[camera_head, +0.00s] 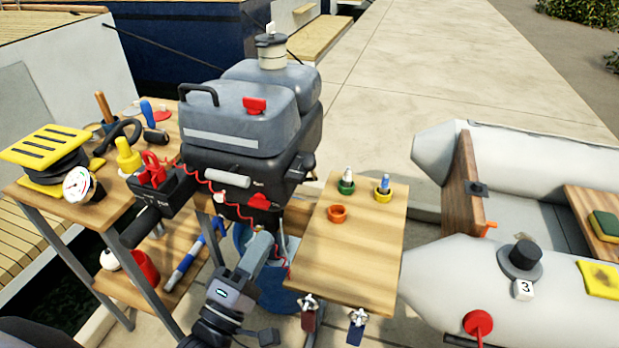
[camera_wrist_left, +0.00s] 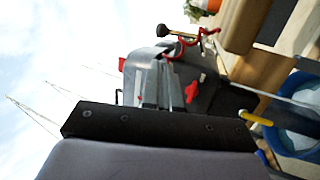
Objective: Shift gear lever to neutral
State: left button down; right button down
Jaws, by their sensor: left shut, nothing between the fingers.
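The outboard motor (camera_head: 240,125) has a grey cowl over a black lower body, with a red part (camera_head: 258,201) low on its front. A black lever-like part (camera_head: 302,166) sticks out at the motor's right side; I take it for the gear lever, but its position is too small to read. My left gripper (camera_head: 265,243) is shut and empty, below the motor's front and apart from that part. The left wrist view shows the red part (camera_wrist_left: 195,90) close by on the dark motor body. My right gripper is not in view.
A wooden shelf (camera_head: 375,221) with small coloured cups stands right of the motor. A tool bench (camera_head: 105,205) stands left. A blue bucket (camera_head: 280,299) is behind my left arm. A grey inflatable boat (camera_head: 455,285) lies at the right. Red coiled cord hangs across the motor's front.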

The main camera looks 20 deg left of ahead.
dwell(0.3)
pick_arm(q)
jog(key=shift+r, duration=0.1)
jog(key=p, duration=0.1)
send_near(305, 167)
jog(key=x, duration=0.6)
jog(key=shift+w+r, duration=0.1)
jog(key=shift+w, duration=0.3)
